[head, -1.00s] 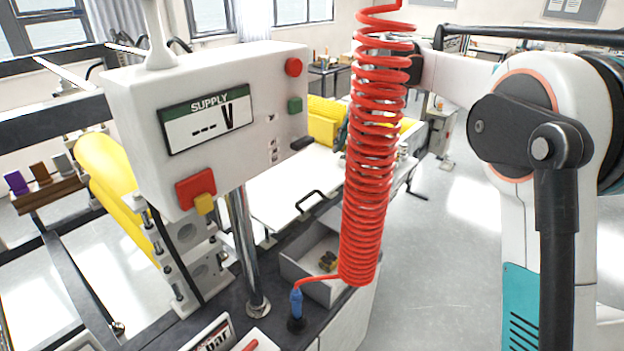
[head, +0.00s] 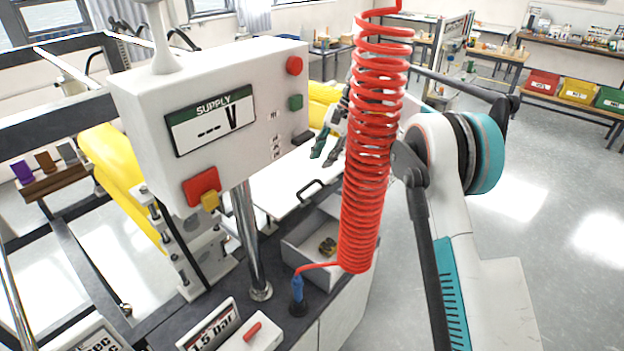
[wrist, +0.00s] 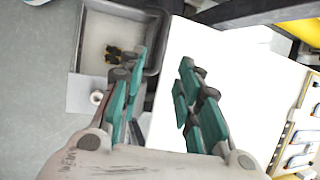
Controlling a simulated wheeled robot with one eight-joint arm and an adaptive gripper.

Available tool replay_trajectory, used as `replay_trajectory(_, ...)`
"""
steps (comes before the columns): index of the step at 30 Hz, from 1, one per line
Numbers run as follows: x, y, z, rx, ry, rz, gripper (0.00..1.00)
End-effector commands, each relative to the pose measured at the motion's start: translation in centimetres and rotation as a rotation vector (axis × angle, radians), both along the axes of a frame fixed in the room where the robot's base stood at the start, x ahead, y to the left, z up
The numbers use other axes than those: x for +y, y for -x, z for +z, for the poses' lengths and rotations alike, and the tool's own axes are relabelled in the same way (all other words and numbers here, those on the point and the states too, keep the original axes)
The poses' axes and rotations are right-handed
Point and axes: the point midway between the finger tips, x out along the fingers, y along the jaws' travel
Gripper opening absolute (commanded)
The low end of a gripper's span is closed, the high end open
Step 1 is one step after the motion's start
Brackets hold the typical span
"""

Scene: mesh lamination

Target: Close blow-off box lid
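The blow-off box, a grey open-topped box (head: 300,246), sits in the bench beneath the red coiled hose, with a small black-and-yellow object (head: 327,246) inside. The box also shows at upper left in the wrist view (wrist: 84,62). A white panel (head: 275,192) with a black handle (head: 311,194) adjoins the box on its far side; I cannot tell whether this is the lid. My gripper (head: 325,148) is above the white panel, beyond the hose, with green-padded fingers pointing down. In the wrist view my gripper (wrist: 163,62) has its fingers apart and nothing between them.
The red coiled hose (head: 366,190) hangs in front of the box and partly hides my arm. The white supply control box (head: 250,150) stands on a metal post (head: 246,240) at left. Yellow rollers (head: 118,180) lie behind it. The floor at right is clear.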

Motion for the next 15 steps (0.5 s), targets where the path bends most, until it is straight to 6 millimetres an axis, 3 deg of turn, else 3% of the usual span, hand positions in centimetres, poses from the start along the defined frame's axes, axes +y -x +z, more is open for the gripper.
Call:
replay_trajectory(6, 1.8, 0.7, -3.9, 0.0, 0.0, 0.001, 0.31)
replay_trajectory(15, 3.3, 1.4, -7.5, 0.0, 0.0, 0.001, 0.31)
